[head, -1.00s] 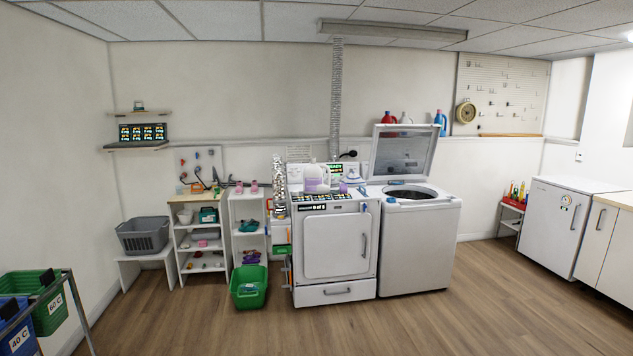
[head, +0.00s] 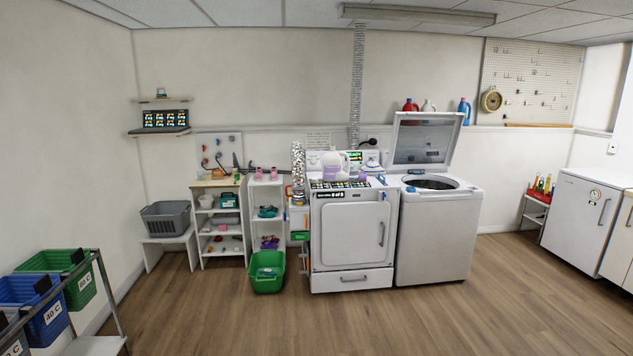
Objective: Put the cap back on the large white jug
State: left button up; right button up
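A large white jug (head: 335,162) with a purple lower part stands on top of the white dryer (head: 352,238). A small purple item (head: 362,174) sits just right of the jug; it is too small to tell whether it is the cap. Whether the jug's mouth is open is also too small to tell. A smaller white bottle (head: 428,105) stands on the wall ledge behind, between a red bottle (head: 410,105) and a blue bottle (head: 464,110). Neither of my grippers is in view.
A top-loading washer (head: 438,235) with its lid up stands right of the dryer. A green basket (head: 267,272) sits on the floor at the dryer's left. A rack with labelled bins (head: 42,312) is at lower left. The wooden floor (head: 400,325) in front is clear.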

aim_at(331, 162)
jog(key=i, duration=4.95)
jog(key=j+u, duration=0.05)
jog(key=j, duration=0.15)
